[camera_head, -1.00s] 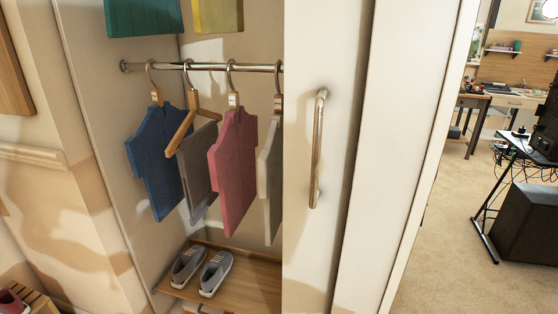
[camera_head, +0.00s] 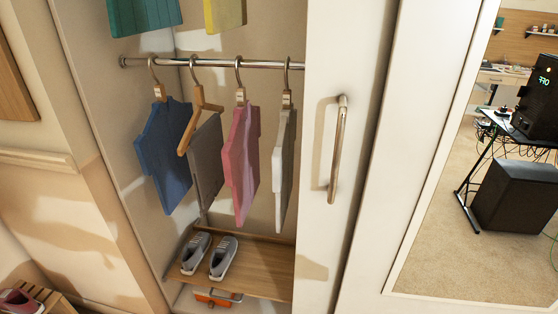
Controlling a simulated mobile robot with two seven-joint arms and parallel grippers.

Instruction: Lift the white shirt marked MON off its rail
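A white shirt (camera_head: 279,168) hangs by a hook on the metal rail (camera_head: 220,64) inside the wardrobe. It is the rightmost garment, seen nearly edge-on, just left of the wardrobe's sliding door edge. Its hanger has a small tag block (camera_head: 287,98) near the neck; I cannot read any lettering on it. A pink shirt (camera_head: 241,160) hangs just to its left, with a small gap between them. Neither of my grippers shows in this view.
A grey garment (camera_head: 206,155) on a wooden hanger and a blue shirt (camera_head: 165,155) hang further left. Grey shoes (camera_head: 222,258) stand on a wooden shelf (camera_head: 262,270) below. A white door (camera_head: 350,60) with a metal handle (camera_head: 338,150) covers the wardrobe's right side.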

